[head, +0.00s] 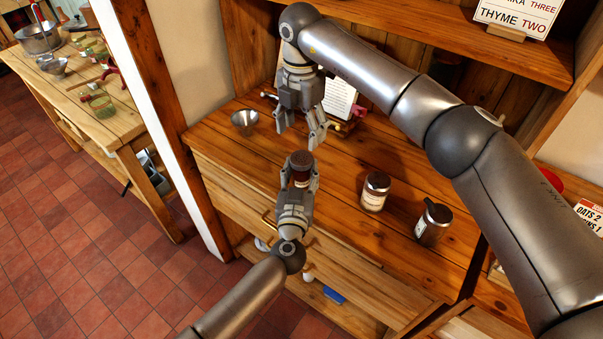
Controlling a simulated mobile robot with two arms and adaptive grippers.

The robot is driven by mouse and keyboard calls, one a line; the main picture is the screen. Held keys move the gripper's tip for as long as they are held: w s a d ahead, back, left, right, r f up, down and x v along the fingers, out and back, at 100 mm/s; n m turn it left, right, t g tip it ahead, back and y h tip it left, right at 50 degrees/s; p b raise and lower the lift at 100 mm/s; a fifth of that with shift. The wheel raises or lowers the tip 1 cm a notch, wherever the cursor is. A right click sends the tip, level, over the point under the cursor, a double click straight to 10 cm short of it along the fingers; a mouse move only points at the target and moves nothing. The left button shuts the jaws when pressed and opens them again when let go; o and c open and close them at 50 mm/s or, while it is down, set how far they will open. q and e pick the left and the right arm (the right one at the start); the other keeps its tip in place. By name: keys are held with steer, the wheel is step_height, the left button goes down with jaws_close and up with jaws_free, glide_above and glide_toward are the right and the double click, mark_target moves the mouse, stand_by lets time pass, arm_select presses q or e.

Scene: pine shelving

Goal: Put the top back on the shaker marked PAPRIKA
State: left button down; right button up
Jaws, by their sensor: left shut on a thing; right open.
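I cannot make out a loose top or the word PAPRIKA on any shaker.
A small metal funnel-like bowl (244,121) stands at the counter's left. A printed card (340,98) stands behind my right gripper. A sign reading THYME TWO (517,17) is on the upper shelf. The counter (400,167) has bare room around the two standing shakers.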

steer(key=n, duration=0.4)
steer(key=shift+n, duration=0.4)
steer(key=n, duration=0.4)
steer(key=shift+n, duration=0.3)
steer(key=n, duration=0.4)
steer(key=shift+r+n, duration=0.1)
steer(key=shift+n, duration=0.2)
steer(key=n, duration=0.5)
steer(key=shift+n, duration=0.4)
steer(key=n, duration=0.4)
steer(key=shift+n, duration=0.3)
steer(key=n, duration=1)
steer(key=shift+r+n, duration=0.1)
steer(key=shift+n, duration=0.2)
steer(key=n, duration=0.6)
